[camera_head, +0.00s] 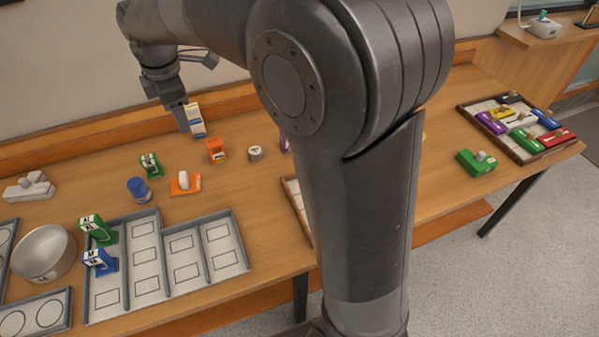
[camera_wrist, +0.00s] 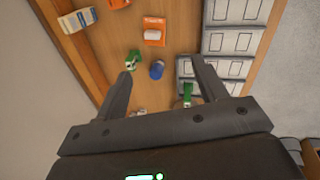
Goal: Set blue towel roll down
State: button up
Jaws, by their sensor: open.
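The blue towel roll (camera_head: 138,190) is a short blue cylinder standing on the wooden table, just behind the grey compartment tray (camera_head: 146,272). It also shows in the wrist view (camera_wrist: 156,70), between my fingers in the picture but apart from them. My gripper (camera_wrist: 163,72) is open and empty, with its two fingers spread. In the head view my gripper (camera_head: 184,120) hangs above the back of the table, beside a white, yellow and blue box (camera_head: 195,120); one finger partly hides the other.
A green box (camera_head: 151,165) stands close behind the roll; an orange-and-white item (camera_head: 185,183) lies to its right. Green (camera_head: 97,229) and blue (camera_head: 99,261) boxes stand in the tray's left part. A metal bowl (camera_head: 45,253) is at left. My arm hides the table's middle.

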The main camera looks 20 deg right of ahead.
jog(key=s+d+r+m+t, duration=0.1)
jog(key=s+d+r+m, duration=0.2)
jog(key=s+d+m, duration=0.4)
jog(key=s+d+f+m, duration=0.1)
jog(key=s+d+m, duration=0.2)
jog(key=s, duration=0.3)
jog(key=s+d+f+m+t, duration=0.1)
jog(key=s+d+m, duration=0.3)
jog(key=s, duration=0.3)
jog(key=s+d+f+m+t, duration=0.1)
jog(key=s+d+m, duration=0.2)
jog(key=s+m, duration=0.2)
jog(key=shift+s+d+f+m, duration=0.3)
jog(key=shift+s+f, duration=0.05)
jog(key=shift+s, duration=0.3)
